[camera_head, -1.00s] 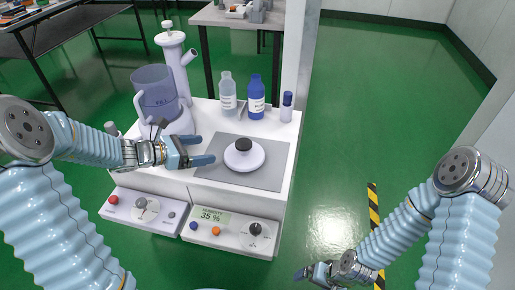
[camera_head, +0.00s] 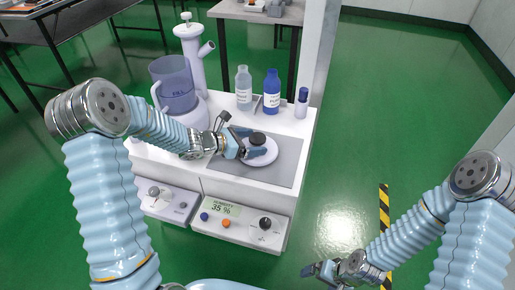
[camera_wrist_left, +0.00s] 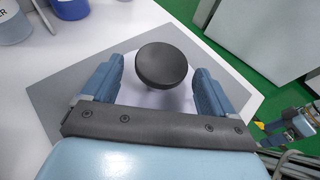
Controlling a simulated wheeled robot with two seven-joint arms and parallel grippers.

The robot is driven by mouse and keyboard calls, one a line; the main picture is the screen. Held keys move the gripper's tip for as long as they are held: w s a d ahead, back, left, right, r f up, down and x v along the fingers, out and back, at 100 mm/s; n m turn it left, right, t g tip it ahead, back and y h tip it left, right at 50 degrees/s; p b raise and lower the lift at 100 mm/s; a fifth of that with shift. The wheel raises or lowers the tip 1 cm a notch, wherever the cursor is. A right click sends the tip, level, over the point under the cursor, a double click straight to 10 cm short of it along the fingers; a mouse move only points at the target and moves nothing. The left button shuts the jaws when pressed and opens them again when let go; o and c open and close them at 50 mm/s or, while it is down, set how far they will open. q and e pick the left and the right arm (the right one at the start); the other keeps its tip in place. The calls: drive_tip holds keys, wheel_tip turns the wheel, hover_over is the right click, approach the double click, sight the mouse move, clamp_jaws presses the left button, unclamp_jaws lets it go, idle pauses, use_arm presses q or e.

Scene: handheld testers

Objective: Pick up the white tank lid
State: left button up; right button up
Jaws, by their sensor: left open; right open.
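The white tank lid (camera_head: 268,153) is a round white disc with a black knob (camera_head: 257,138) on top. It lies on a grey mat (camera_head: 287,168) on the white cabinet top. My left gripper (camera_head: 252,147) is open at the lid, its fingers on either side of the knob. In the left wrist view the black knob (camera_wrist_left: 162,66) stands between and slightly beyond the two blue fingers, with a gap on each side, and hides part of the lid. My right gripper (camera_head: 322,270) is open and empty, low over the floor at the right of the cabinet.
A clear tank marked FILL (camera_head: 174,88) stands at the cabinet's left, with a white column (camera_head: 191,50) behind it. A white bottle (camera_head: 243,90), a blue bottle (camera_head: 271,93) and a small capped vial (camera_head: 301,103) stand behind the mat. A front panel (camera_head: 237,216) reads 35 %.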

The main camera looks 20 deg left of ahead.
use_arm(q)
drive_tip(key=shift+r, duration=0.1)
drive_tip(key=c, duration=1.2)
